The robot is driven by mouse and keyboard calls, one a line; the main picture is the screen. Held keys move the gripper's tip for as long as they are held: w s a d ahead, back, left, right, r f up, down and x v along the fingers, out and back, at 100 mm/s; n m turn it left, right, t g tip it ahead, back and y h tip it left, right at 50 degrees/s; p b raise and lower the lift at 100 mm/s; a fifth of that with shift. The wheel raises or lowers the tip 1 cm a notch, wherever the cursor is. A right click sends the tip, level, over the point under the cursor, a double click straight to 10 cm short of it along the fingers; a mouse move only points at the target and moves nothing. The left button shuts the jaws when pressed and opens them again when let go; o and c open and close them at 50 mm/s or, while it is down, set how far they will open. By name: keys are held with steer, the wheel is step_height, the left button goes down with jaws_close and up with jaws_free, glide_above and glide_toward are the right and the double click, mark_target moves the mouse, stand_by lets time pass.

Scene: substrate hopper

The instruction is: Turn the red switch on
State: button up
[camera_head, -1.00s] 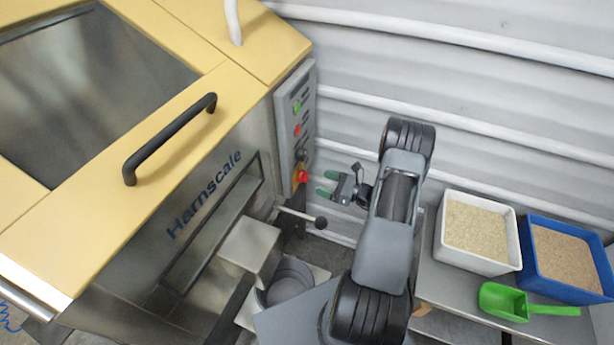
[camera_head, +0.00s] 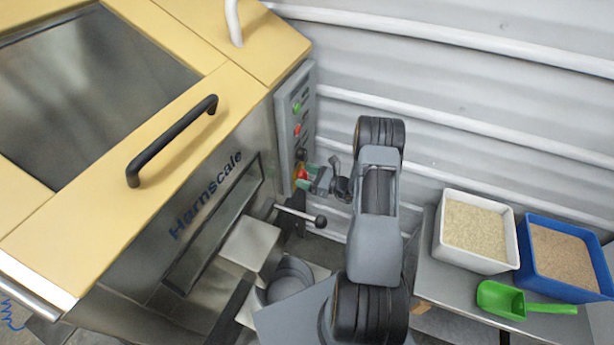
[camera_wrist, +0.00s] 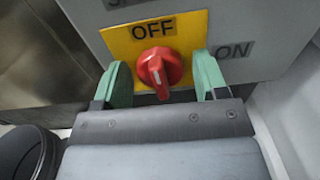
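The red switch (camera_wrist: 160,69) is a round knob with a white pointer line, on a yellow plate (camera_wrist: 120,42) on the grey control panel. Its pointer line lies toward the OFF label above it; an ON label (camera_wrist: 234,50) is to the right. My gripper (camera_wrist: 161,82) is open, with one green finger on each side of the knob and a gap to it on both sides. In the head view the red switch (camera_head: 302,174) is partly hidden by my gripper (camera_head: 306,175), which is right at the panel.
On the panel (camera_head: 289,120) above are a green button (camera_head: 296,107), a red button (camera_head: 297,130) and a black knob (camera_head: 300,154). A lever with a black ball (camera_head: 320,221) sticks out just below my gripper. Bins and a green scoop (camera_head: 502,300) stand right.

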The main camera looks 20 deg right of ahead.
steer(key=c, duration=0.7)
steer(key=m, duration=0.4)
steer(key=shift+m, duration=0.4)
steer(key=m, duration=0.4)
steer(key=shift+w+d+m, duration=0.1)
steer(key=shift+m, duration=0.2)
steer(key=m, duration=0.4)
steer(key=shift+p, duration=0.35)
steer(key=shift+f+m+p, duration=0.1)
steer(key=shift+m+p, duration=0.2)
steer(key=shift+m, duration=2)
